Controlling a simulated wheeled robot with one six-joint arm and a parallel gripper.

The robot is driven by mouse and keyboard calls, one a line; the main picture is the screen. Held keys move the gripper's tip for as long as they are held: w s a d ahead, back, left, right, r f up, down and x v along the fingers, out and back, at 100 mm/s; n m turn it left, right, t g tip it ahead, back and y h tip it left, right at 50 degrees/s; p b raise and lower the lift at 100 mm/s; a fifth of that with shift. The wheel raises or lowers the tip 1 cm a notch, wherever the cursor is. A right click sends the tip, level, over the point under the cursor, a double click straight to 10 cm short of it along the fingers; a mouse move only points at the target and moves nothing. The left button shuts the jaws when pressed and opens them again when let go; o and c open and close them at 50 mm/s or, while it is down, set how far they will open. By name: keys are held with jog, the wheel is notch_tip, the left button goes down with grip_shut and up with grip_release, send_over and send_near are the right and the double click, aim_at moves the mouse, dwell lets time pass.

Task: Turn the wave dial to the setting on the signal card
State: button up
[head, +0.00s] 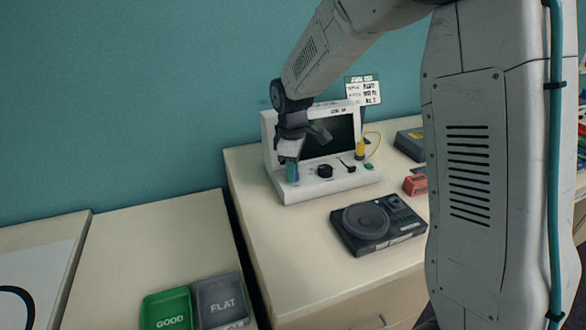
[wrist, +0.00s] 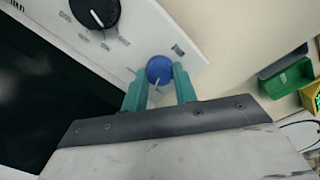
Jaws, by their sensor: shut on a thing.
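A white instrument (head: 290,192) with a dark screen stands on the back table. My gripper (head: 291,172) reaches down to the left end of its front panel. In the wrist view my gripper's green fingers (wrist: 160,75) are shut on a round blue knob (wrist: 158,69), one on each side. A pale pointer mark shows on the blue knob, partly between the fingers. A larger black dial (wrist: 95,12) with printed marks around it sits farther along the panel; it also shows in the head view (head: 325,171). A signal card (head: 363,90) with a green header stands behind the instrument; its text is too small to read surely.
The panel also carries a small lever (head: 346,165), a green button (head: 368,166) and a yellow plug (head: 360,149). A dark box with a round disc (head: 367,220) lies in front, with a red block (head: 415,185) nearby. Green (head: 167,309) and grey (head: 221,300) trays stand at front left.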

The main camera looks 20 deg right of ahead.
jog(key=m, duration=1.2)
jog(key=shift+w, duration=0.1)
jog(key=shift+m, duration=0.3)
dwell(0.3)
jog(key=o, duration=1)
jog(key=shift+r, duration=0.15)
jog(key=r, duration=0.7)
jog(key=shift+a+r, duration=0.2)
jog(key=shift+r, duration=0.1)
